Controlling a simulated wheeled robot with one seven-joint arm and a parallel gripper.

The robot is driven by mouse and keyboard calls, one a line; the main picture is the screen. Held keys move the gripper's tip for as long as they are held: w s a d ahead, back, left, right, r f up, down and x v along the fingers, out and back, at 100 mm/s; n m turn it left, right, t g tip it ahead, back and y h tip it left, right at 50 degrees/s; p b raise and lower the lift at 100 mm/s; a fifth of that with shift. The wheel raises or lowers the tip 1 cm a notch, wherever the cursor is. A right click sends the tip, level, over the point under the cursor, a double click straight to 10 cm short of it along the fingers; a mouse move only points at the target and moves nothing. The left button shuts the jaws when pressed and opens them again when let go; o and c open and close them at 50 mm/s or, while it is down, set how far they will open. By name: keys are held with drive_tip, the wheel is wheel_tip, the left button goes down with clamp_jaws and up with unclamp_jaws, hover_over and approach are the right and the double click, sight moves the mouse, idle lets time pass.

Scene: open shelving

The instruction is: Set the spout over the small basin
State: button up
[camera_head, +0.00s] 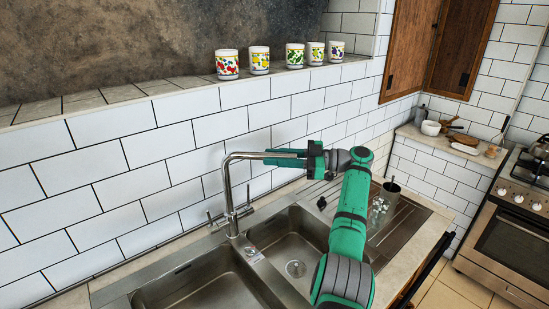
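A chrome tap stands at the back of the steel sink, its upright column (229,190) behind the divider between two basins. Its spout (245,155) bends at the top and runs right, above the back of the right basin; its outlet end is hidden by my gripper. The right basin (285,240) looks like the smaller one, with a round drain, and my arm covers its right side. The left basin (205,285) is cut off by the lower edge. My gripper (270,158) reaches in from the right at the spout's height, fingers along it. Contact and finger opening are unclear.
A tiled wall is close behind the tap. Several patterned cups (259,60) stand on the ledge above. A dark cup (390,193) and clear glassware (378,212) stand on the drainboard (408,225) beside my arm. A stove (510,215) is far right.

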drive_tip(key=o, duration=0.3)
drive_tip(key=shift+f, duration=0.15)
drive_tip(key=shift+s+r, duration=0.2)
drive_tip(key=shift+r, duration=0.85)
drive_tip(key=shift+s+r, duration=0.15)
drive_tip(key=shift+r, duration=0.85)
drive_tip(key=shift+s+r, duration=0.25)
drive_tip(key=s+r, duration=0.8)
drive_tip(key=s, duration=0.4)
drive_tip(key=shift+s+d+r, duration=0.25)
drive_tip(key=shift+s+d, duration=0.15)
drive_tip(key=shift+d, duration=0.05)
